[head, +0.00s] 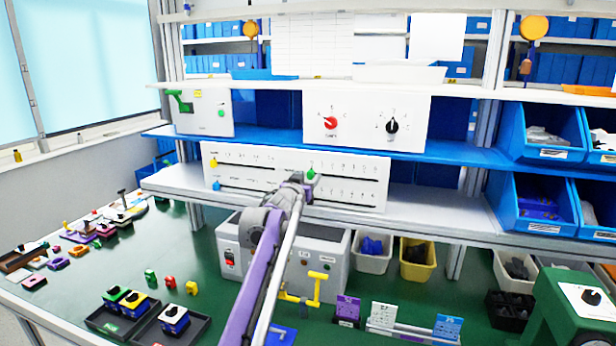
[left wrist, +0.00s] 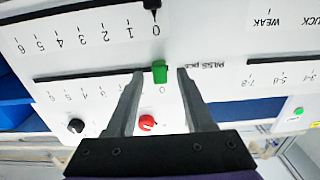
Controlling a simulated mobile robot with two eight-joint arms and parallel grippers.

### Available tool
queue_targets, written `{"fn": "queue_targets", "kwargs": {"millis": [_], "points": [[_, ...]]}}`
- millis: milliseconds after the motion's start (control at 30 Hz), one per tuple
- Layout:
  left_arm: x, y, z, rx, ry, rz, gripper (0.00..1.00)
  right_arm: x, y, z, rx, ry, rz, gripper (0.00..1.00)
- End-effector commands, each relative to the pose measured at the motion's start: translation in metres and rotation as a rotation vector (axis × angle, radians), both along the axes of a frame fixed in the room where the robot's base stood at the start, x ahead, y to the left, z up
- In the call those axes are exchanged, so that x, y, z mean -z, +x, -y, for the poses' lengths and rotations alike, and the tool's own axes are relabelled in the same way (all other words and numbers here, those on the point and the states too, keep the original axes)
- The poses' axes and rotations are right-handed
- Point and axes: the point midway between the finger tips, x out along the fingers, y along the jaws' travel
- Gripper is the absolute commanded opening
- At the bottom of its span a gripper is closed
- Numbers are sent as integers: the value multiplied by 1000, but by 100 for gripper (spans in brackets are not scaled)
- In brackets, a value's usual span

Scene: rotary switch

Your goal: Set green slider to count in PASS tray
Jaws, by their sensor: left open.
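The white slider panel (head: 295,172) stands on the shelf. Its green slider (head: 311,174) is at the left end of the upper right slot. In the left wrist view, seen upside down, the green slider (left wrist: 159,72) is by the 0 mark, next to the words PASS pcs. My left gripper (head: 302,180) is in front of the panel. Its open fingers (left wrist: 158,74) stand on either side of the green slider, with gaps showing. A black tray (head: 93,322) with a green label holds two switch blocks; its label is too small to read. My right gripper is not in view.
Yellow (head: 213,161) and blue (head: 216,186) sliders sit at the panel's left. A panel with red and black knobs (head: 365,118) stands above. A grey box (head: 332,262) is below the shelf.

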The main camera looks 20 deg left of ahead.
Motion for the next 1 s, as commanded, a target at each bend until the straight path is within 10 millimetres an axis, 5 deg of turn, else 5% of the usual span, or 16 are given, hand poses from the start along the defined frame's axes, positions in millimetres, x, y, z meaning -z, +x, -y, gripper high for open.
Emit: {"fn": "queue_targets", "kwargs": {"millis": [233,533,1000], "points": [[0,0,0,0,0,0,52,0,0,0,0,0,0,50],[0,0,0,0,0,0,0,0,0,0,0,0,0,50],[0,0,0,0,0,0,0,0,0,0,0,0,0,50]]}}
